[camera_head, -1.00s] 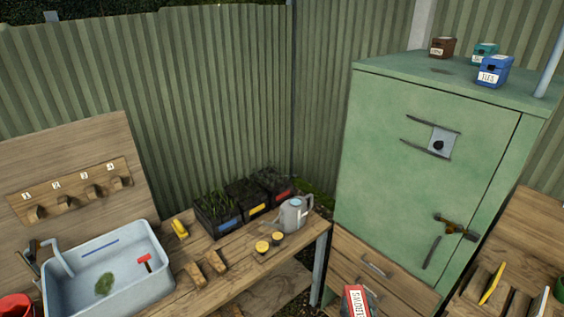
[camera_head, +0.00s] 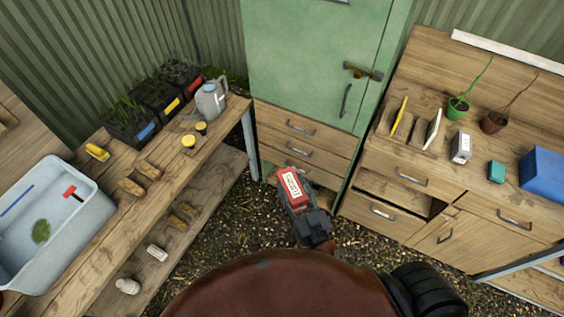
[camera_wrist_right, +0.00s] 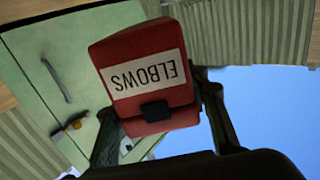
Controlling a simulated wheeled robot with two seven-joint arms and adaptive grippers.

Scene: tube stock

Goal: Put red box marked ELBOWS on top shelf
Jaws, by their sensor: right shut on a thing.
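The red box marked ELBOWS (camera_head: 292,186) is in my right gripper (camera_head: 300,201), held above the gravel in front of the green cabinet's wooden drawers. In the right wrist view the red box (camera_wrist_right: 142,72) fills the middle, its white label reading upside down. The right gripper's fingers (camera_wrist_right: 155,125) lie on both sides of it. The green cabinet (camera_head: 310,60) stands behind, its door shut; its top is out of the head view. No top shelf can be made out for certain. My left gripper is not in view.
A left bench (camera_head: 165,180) holds a grey sink (camera_head: 85,240), planters and a watering can (camera_head: 211,98). A right wooden bench (camera_head: 425,135) holds plants, a grey box (camera_head: 461,147) and a blue box (camera_head: 545,173). One right drawer stands partly open. Gravel lies between the benches.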

